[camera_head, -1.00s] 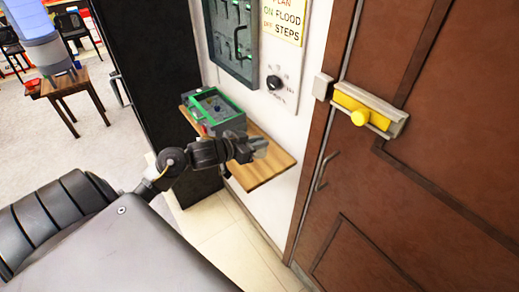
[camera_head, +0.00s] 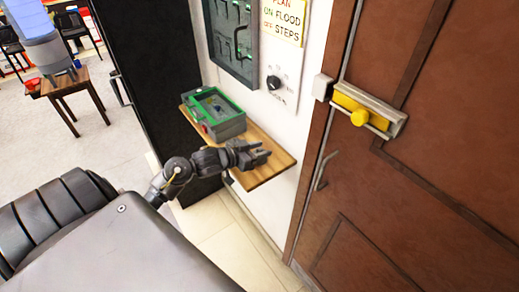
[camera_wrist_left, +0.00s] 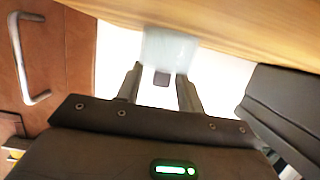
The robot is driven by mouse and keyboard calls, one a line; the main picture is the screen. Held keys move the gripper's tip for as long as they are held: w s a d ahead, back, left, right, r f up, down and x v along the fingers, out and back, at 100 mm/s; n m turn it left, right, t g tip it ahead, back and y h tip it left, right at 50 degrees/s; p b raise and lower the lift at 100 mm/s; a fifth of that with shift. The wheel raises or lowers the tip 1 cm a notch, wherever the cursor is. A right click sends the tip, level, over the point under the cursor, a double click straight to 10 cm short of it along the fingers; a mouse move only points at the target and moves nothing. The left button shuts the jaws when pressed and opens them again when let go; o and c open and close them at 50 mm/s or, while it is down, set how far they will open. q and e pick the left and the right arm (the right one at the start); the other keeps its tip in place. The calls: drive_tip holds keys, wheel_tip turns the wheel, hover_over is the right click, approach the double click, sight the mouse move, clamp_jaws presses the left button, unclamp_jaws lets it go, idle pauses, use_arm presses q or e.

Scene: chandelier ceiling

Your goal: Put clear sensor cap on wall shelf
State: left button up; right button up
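The clear sensor cap (camera_wrist_left: 171,50) is a pale, see-through block in the left wrist view, at the tips of my left gripper and against the wooden shelf. I cannot make it out in the head view. The wall shelf (camera_head: 276,166) is a wooden board on the white wall; its wood also fills the top of the left wrist view (camera_wrist_left: 250,22). My left gripper (camera_head: 265,151) is over the shelf's right part, with its two fingers spread apart. The fingers also show in the left wrist view (camera_wrist_left: 160,75). My right gripper is not in view.
A grey box with a green rim (camera_head: 215,112) stands on the shelf's left part. A dark green cabinet (camera_head: 233,40) and a dial panel (camera_head: 283,75) are on the wall above. A brown door (camera_head: 430,170) is right; a black cabinet (camera_head: 155,75) is left.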

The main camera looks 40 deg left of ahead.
use_arm(q)
drive_tip(key=shift+r, duration=0.15)
drive_tip(key=b+v, duration=0.1)
drive_tip(key=v, duration=1.1)
idle(0.3)
